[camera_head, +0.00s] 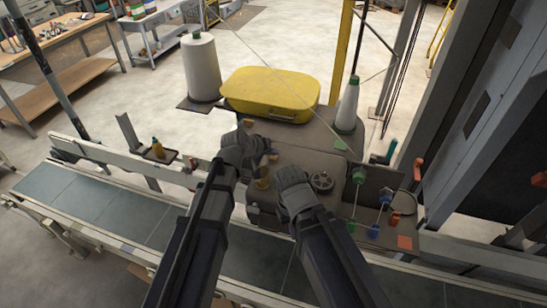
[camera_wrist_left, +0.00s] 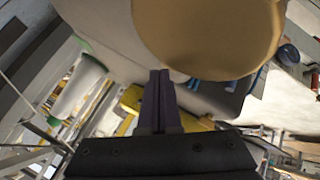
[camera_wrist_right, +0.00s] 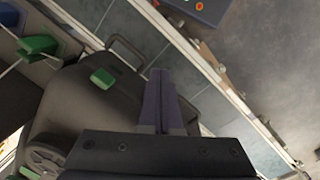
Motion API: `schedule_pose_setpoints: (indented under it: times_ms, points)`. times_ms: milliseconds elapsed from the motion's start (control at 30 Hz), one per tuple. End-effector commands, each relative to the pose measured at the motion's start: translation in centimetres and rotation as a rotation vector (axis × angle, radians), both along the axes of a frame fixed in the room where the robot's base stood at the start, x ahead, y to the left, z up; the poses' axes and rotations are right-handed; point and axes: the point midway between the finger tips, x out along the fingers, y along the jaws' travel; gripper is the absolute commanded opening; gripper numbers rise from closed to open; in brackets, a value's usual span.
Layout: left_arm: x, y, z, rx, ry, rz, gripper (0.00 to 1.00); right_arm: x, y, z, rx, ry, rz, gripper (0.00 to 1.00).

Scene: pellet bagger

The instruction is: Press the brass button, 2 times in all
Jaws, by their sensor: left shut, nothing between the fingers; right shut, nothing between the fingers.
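The brass button (camera_head: 263,179) stands on the grey-brown bagger housing, between my two grippers in the head view. A large tan-brass round face, apparently the button (camera_wrist_left: 210,35), fills the top of the left wrist view, close to the fingertips. I cannot tell whether they touch. My left gripper (camera_head: 262,152) is shut and empty, just above and left of the button in the picture; its fingers (camera_wrist_left: 160,75) show pressed together. My right gripper (camera_head: 281,180) is shut and empty, to the right of the button over the housing; its closed fingers also show in the right wrist view (camera_wrist_right: 160,75).
A handwheel (camera_head: 321,181) is right of my right gripper. Green and blue knobs (camera_head: 359,175) stand farther right. A conveyor belt (camera_head: 95,205) runs in front.

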Motion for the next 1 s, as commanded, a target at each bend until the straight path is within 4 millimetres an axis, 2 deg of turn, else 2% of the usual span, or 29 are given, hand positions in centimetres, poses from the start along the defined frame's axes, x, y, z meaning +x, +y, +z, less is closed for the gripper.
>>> schedule_pose_setpoints:
  times_ms: [633,1000]
  points:
    - [0.0,0.0,-0.8,0.0,0.0,0.0,0.0,0.0,0.0,-0.8,0.0,0.0,0.0,0.0]
    - [0.0,0.0,0.3,0.0,0.0,0.0,0.0,0.0,0.0,0.3,0.0,0.0,0.0,0.0]
